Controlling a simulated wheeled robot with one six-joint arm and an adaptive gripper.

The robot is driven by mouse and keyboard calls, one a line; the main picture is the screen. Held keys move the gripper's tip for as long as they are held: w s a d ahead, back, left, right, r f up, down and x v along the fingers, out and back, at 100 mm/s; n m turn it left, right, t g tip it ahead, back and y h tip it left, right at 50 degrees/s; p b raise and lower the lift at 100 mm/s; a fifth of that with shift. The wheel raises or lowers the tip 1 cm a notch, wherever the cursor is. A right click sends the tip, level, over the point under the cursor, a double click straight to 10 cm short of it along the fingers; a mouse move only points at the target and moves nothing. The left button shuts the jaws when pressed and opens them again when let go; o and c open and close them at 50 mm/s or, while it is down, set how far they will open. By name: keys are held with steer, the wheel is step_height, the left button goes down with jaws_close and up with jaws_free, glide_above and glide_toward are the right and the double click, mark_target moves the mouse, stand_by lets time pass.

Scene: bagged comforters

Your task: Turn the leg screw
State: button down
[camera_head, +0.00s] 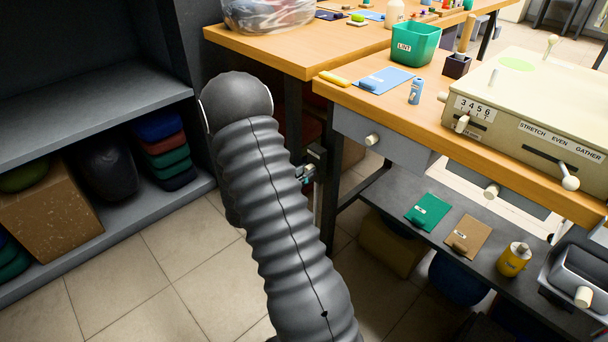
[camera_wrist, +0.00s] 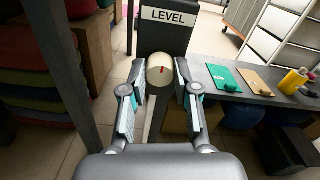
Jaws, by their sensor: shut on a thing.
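The leg screw (camera_wrist: 160,70) shows in the wrist view as a cream round knob with a red mark on its face. It sits just below a dark plate labelled LEVEL (camera_wrist: 168,17). My gripper (camera_wrist: 160,82) has one finger on each side of the knob, with the upper pads closed against it. In the head view my own arm covers most of the area by the table leg. Only part of my gripper (camera_head: 306,172) shows there, beside the leg, and the knob is hidden.
A wooden worktable (camera_head: 452,112) carries a green LINT bin (camera_head: 415,46) and a large machine (camera_head: 530,105). A lower shelf (camera_head: 385,196) holds green and brown cards and a yellow bottle (camera_head: 514,260). A grey rack (camera_head: 110,245) stands left. Tiled floor lies between.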

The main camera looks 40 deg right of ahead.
steer(key=shift+m+b, duration=5.45)
steer(key=shift+m, duration=0.05)
steer(key=c, duration=0.9)
jaws_free()
steer(key=shift+o, duration=0.2)
steer(key=shift+a, duration=0.1)
steer(key=s+a, duration=0.1)
steer(key=a, duration=1)
steer(key=shift+a, duration=0.4)
